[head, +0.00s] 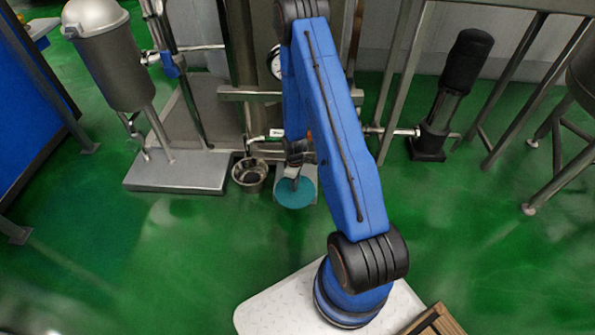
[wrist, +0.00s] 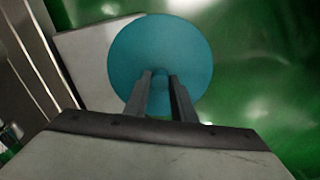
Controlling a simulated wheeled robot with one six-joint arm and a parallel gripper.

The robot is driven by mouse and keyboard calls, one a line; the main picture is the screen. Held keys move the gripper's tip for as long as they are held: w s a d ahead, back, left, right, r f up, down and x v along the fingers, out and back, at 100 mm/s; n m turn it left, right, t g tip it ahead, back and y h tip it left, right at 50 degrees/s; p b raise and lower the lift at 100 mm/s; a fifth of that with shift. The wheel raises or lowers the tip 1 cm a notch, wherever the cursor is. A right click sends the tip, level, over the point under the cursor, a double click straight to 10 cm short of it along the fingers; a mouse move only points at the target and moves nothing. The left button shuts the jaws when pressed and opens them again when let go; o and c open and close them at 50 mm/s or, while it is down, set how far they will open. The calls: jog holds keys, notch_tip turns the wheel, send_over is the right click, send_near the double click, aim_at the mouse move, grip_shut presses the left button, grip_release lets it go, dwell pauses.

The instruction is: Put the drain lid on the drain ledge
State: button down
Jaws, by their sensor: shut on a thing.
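The drain lid (head: 295,195) is a round teal disc, seen in the head view low near the floor. In the wrist view the lid (wrist: 160,45) fills the upper middle, and my gripper (wrist: 160,80) is shut on the small knob at its centre. A pale grey square plate, which looks like the drain ledge (wrist: 85,62), lies under and to the left of the lid in the wrist view. The lid overlaps part of this plate and extends past it over green floor. I cannot tell whether the lid touches the plate. In the head view my gripper (head: 294,180) points down at the lid.
A steel bowl (head: 250,174) stands just left of the lid. A grey metal base plate (head: 180,172) with a steel tank above it is further left. Pipes and a frame rise behind. A dark pump (head: 450,95) stands at the right. The green floor in front is open.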

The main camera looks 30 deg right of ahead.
jog(key=shift+w+d+f, duration=0.6)
jog(key=shift+w+d, duration=0.45)
jog(key=shift+w, duration=0.5)
jog(key=shift+w+d+f, duration=0.55)
jog(key=shift+w+d, duration=0.45)
jog(key=shift+w, duration=0.55)
jog(key=shift+w+d+f, duration=0.6)
jog(key=shift+w+d, duration=0.45)
jog(key=shift+w, duration=0.5)
jog(key=shift+f, duration=0.1)
jog(key=c, duration=1.5)
grip_release()
